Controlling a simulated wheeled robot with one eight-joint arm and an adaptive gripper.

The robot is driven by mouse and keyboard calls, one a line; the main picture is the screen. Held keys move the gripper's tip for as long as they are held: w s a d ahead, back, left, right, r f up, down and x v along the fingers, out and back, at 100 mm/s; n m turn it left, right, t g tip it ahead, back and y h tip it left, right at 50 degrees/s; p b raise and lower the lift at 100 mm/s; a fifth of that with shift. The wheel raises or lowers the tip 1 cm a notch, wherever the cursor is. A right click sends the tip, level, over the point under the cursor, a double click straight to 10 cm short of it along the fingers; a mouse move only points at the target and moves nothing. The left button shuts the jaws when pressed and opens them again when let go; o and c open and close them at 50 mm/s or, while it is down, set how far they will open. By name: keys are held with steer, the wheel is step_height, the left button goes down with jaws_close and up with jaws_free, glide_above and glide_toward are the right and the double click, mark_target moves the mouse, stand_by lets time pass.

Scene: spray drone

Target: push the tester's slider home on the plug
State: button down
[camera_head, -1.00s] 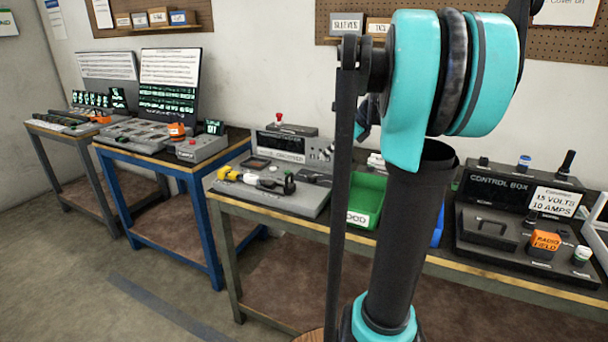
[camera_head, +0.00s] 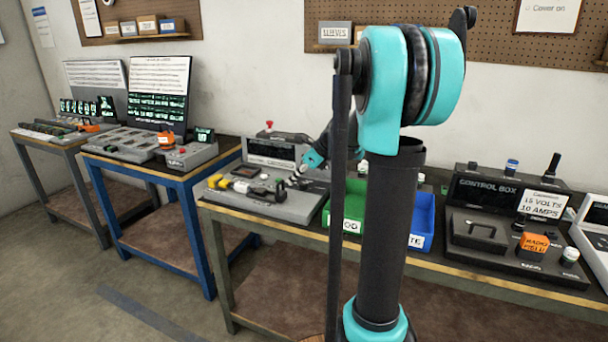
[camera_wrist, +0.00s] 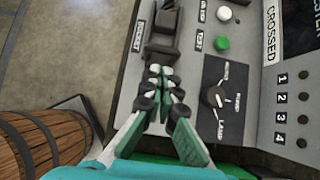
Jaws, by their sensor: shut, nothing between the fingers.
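The tester (camera_head: 285,207) is a grey sloped unit on the middle bench, with a raised panel behind. In the head view my gripper (camera_head: 299,176) is small, over the tester's right part.
The tester face has a green button (camera_wrist: 222,43), a white button (camera_wrist: 224,13) and a rotary knob (camera_wrist: 214,97). Green (camera_head: 352,207) and blue (camera_head: 421,222) bins stand right of the tester. A control box (camera_head: 500,240) stands farther right. A wooden barrel-like thing (camera_wrist: 38,142) is below left.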

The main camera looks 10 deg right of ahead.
mark_target(284, 193)
steer(key=shift+w+a+f, duration=0.2)
steer(key=shift+w+a, duration=0.4)
steer(key=shift+a, duration=0.15)
steer(key=w+a, duration=0.2)
steer(key=a, duration=0.1)
steer(key=w+a, duration=0.1)
steer(key=a, duration=0.1)
steer(key=shift+w+a, duration=0.15)
steer(key=shift+w, duration=0.25)
steer(key=s+d, duration=0.1)
steer(key=s+d+r, duration=0.1)
steer(key=d, duration=0.1)
steer(key=shift+s+d, duration=0.2)
steer(key=shift+d, duration=0.1)
steer(key=v, duration=0.9)
steer(key=shift+r, duration=0.25)
steer(key=shift+s, duration=0.25)
